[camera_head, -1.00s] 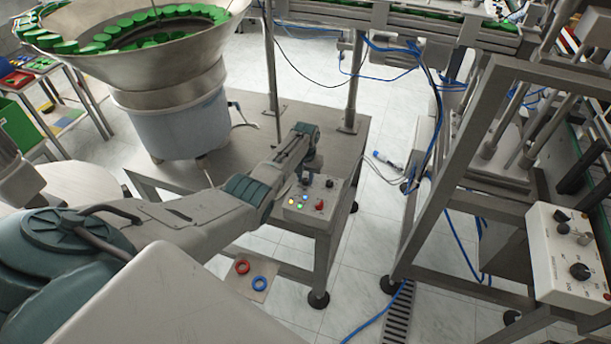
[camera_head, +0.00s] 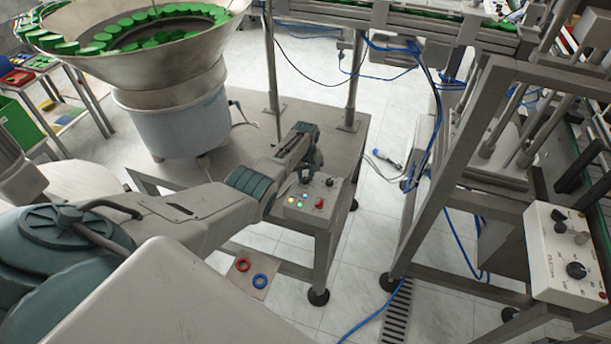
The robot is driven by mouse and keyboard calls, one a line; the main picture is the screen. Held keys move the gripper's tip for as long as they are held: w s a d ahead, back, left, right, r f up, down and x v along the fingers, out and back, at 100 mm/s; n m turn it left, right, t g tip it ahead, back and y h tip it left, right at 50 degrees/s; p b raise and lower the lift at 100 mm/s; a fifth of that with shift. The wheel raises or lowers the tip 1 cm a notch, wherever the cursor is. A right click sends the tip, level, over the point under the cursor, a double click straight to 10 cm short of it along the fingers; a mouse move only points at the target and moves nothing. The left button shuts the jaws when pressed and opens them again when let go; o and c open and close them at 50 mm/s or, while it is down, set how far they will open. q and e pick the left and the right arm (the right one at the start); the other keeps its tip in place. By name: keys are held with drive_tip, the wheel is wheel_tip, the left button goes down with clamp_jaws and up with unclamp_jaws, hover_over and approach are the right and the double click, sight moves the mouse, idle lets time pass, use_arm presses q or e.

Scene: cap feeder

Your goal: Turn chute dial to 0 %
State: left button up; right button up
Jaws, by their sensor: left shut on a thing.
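The small control box (camera_head: 305,205) stands on the near right corner of the metal table. It has lit green, yellow and blue buttons, a red knob (camera_head: 320,203) and a small dark knob (camera_head: 329,182). My left gripper (camera_head: 311,166) reaches over the back of this box, pointing down, and is shut on the chute dial there. The jaws hide the dial, so its pointer and scale cannot be read. My right gripper is not in view.
A bowl feeder (camera_head: 165,72) full of green caps stands at the back left. Red and blue rings (camera_head: 259,281) lie on a small plate in front. A white panel with black dials (camera_head: 560,282) hangs on the frame at right. Blue cables cross the floor.

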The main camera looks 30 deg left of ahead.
sight(305, 178)
use_arm(q)
drive_tip(key=shift+r, duration=0.1)
drive_tip(key=o, duration=1)
drive_tip(key=shift+r, duration=0.35)
wheel_tip(305, 178, up, 10)
idle(0.3)
